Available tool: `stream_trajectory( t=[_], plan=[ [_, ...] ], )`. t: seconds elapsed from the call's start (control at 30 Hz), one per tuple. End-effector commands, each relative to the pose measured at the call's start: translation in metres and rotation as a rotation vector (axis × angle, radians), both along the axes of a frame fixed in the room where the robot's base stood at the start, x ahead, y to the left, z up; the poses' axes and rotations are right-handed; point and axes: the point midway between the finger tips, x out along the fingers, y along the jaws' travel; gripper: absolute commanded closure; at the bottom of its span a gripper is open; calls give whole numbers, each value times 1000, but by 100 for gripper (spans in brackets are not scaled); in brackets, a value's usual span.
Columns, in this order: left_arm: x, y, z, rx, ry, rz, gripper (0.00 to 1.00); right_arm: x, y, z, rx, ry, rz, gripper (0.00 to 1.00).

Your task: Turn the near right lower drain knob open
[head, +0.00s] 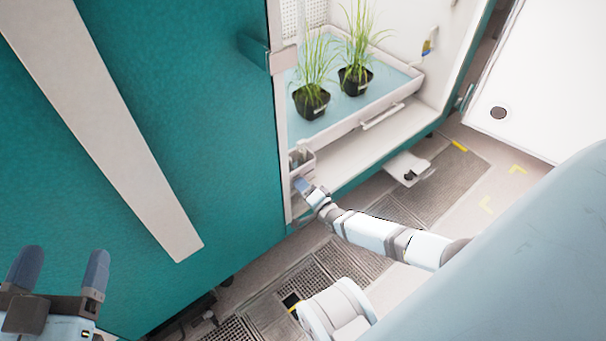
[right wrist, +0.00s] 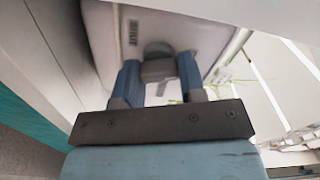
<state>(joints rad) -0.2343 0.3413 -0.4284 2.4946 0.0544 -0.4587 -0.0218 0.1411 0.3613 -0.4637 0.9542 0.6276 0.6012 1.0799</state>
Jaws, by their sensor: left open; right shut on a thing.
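The drain knob is a grey knob (right wrist: 157,68) on a pale panel with a small dark label, seen in the right wrist view. My right gripper (right wrist: 158,75) is shut on it, with one blue finger on each side. In the head view my right gripper (head: 303,184) reaches the small pale box (head: 308,160) at the near lower corner of the open chamber, and the knob itself is hidden there. The knob's turn angle is hard to read. My left gripper (head: 60,262) is open and empty at the lower left, in front of the teal door.
A tray (head: 405,82) with two potted grass plants (head: 312,98) stands inside the chamber. A teal door (head: 180,100) with a pale strip fills the left. A pale plate (head: 408,168) with a dark part juts out low near the floor grating (head: 440,185).

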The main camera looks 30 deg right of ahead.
Motion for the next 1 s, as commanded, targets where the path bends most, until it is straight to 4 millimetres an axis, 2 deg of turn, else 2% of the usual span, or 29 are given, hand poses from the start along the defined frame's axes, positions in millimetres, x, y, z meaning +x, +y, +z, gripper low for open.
stream_trajectory(
  t=[0.43, 1.0],
  plan=[
    [0, -1, 1, -7, -1, 1, 21, -1, 0, -2, 297, 25, 2, 86],
    [0, 1, -1, 8, -1, -3, 21, -1, 0, -2, 378, 31, 1, 86]
  ],
)
